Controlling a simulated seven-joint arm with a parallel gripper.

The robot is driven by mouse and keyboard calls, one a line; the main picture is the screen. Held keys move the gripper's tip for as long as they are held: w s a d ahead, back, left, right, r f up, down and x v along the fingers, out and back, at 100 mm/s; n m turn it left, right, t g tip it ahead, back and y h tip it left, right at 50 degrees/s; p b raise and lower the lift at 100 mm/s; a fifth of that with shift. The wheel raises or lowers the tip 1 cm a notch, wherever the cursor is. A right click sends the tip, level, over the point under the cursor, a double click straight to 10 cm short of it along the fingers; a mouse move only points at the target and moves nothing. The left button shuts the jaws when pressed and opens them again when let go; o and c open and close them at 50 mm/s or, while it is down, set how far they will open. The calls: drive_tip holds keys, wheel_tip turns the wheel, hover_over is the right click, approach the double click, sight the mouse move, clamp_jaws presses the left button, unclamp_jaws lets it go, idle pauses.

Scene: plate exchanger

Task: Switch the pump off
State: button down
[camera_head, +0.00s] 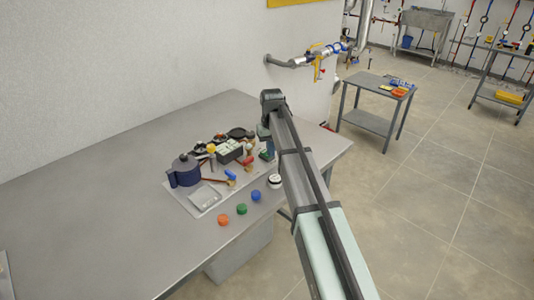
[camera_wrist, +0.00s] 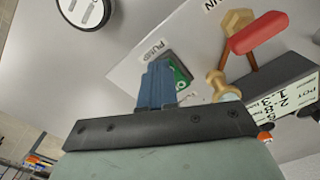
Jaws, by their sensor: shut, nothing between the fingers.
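In the wrist view, the white plate carries a printed PUMP label (camera_wrist: 151,50). A small green part (camera_wrist: 180,74) with a round light mark sits beside the label, partly hidden by my fingers. It looks like the pump switch, but its position cannot be read. My gripper (camera_wrist: 160,66) is shut and empty, its blue fingers overlapping the green part's left side. Whether they touch it cannot be told. In the head view, my gripper (camera_head: 266,147) is low over the right end of the white plate (camera_head: 197,204), and the switch cannot be made out.
On the plate are a dark blue pot (camera_head: 184,171), a black box with readouts (camera_head: 229,151), and red-handled (camera_wrist: 258,33) and blue-handled valves (camera_head: 230,174). A round white dial (camera_head: 274,181) and orange, green and blue caps (camera_head: 256,195) lie nearby. The left table top is clear.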

drive_tip(key=shift+r, duration=3.45)
